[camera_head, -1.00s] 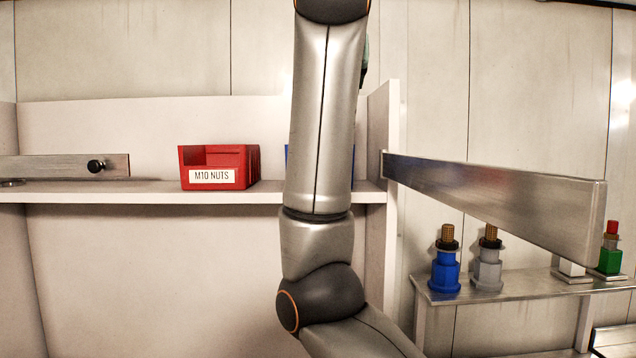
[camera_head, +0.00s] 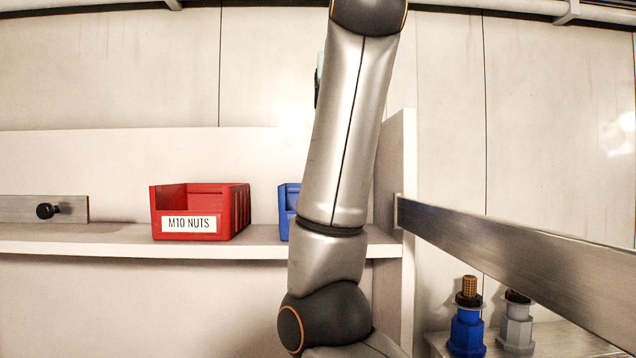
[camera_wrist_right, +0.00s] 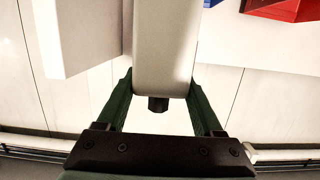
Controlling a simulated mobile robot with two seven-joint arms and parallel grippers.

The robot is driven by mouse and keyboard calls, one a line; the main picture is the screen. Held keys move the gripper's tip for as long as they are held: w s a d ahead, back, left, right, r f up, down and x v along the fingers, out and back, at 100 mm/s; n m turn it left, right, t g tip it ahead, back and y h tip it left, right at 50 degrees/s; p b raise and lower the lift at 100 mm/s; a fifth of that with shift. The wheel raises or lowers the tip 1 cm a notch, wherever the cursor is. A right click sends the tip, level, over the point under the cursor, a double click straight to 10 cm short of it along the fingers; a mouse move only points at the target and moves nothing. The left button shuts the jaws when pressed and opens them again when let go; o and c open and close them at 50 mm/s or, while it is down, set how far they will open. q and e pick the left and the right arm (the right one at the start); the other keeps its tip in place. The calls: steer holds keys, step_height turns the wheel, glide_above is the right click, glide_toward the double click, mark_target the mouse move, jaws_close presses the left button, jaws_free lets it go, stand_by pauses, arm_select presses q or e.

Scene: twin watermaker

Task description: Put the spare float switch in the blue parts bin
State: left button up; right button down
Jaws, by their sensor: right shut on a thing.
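The blue parts bin (camera_head: 286,205) stands on the shelf, right of the red bin. My right arm hides most of it in the head view, and only a sliver of blue (camera_wrist_right: 211,3) shows at the top of the right wrist view. My right gripper (camera_wrist_right: 158,84) has its green fingers on both sides of a pale, blocky float switch (camera_wrist_right: 165,45) with a dark stub at its lower end. The gripper is shut on it and holds it in the air. In the head view the float switch is hidden. My left gripper is not in view.
The red M10 NUTS bin (camera_head: 200,212) stands on the shelf (camera_head: 110,240). An upright side panel (camera_head: 395,170) closes the shelf's right end. A metal bar (camera_head: 520,255) juts forward there. Blue and grey fittings (camera_head: 467,325) stand on a lower ledge at right.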

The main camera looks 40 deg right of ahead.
steer(key=w+d+f, duration=0.1)
steer(key=w+f, duration=0.1)
steer(key=f, duration=0.1)
steer(key=w+f+p, duration=0.1)
steer(key=w+f, duration=0.2)
steer(key=f, duration=0.1)
steer(key=w+d+f, duration=0.1)
steer(key=w+f, duration=0.2)
steer(key=shift+d+f, duration=0.2)
steer(key=shift+d, duration=0.1)
steer(key=shift+f, duration=0.15)
steer(key=shift+c, duration=0.2)
jaws_free()
